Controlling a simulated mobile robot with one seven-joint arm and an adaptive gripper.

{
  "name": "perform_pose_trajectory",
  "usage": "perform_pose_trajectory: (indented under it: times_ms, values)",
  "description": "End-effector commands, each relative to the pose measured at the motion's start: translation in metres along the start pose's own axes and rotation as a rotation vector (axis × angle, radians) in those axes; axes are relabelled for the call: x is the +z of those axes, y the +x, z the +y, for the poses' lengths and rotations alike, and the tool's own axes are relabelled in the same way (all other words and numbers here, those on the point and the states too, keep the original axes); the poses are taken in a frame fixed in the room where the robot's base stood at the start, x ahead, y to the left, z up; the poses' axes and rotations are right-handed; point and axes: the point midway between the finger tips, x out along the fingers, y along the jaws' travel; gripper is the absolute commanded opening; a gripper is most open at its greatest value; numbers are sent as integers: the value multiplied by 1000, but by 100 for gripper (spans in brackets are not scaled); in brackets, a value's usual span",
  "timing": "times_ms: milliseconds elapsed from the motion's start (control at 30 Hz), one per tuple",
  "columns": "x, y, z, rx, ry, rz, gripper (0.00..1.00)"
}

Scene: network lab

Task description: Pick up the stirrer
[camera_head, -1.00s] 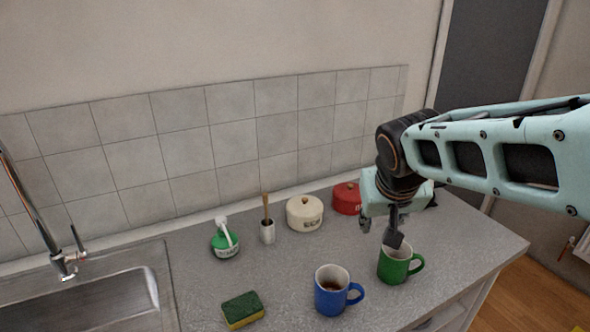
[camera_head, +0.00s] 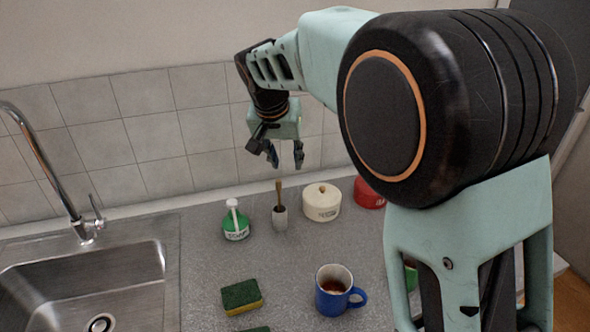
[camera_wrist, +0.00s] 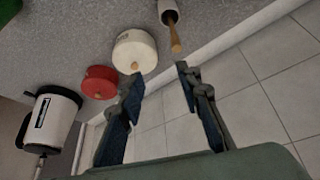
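The stirrer (camera_head: 279,190) is a thin brown wooden stick standing in a small white holder (camera_head: 280,219) near the back wall. In the wrist view the stirrer (camera_wrist: 174,38) rises from the holder (camera_wrist: 168,12) at the top, slightly right of centre. My gripper (camera_head: 286,161) is open and empty, above the stirrer in the head view. In the wrist view its fingers (camera_wrist: 160,75) are spread apart, and the stirrer's end shows just beyond the right fingertip. They look apart from each other.
A green-and-white bottle (camera_head: 236,224) stands left of the holder. A cream canister (camera_head: 322,205) and a red canister (camera_head: 367,193) stand right. A blue mug (camera_head: 333,302) with dark liquid and a sponge (camera_head: 242,297) are in front. The sink (camera_head: 140,270) is left. The tiled wall is close behind.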

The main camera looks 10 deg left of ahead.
Motion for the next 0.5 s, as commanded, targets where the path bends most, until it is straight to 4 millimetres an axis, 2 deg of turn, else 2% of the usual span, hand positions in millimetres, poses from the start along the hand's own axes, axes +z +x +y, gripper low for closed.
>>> perform_pose_trajectory:
  times_ms: [33, 133, 500]
  values:
    - [2, -3, -16, -15, 7, -19, 32]
    - [8, -4, -32, -33, 18, -43, 32]
    - [13, 45, -37, -37, 20, -50, 32]
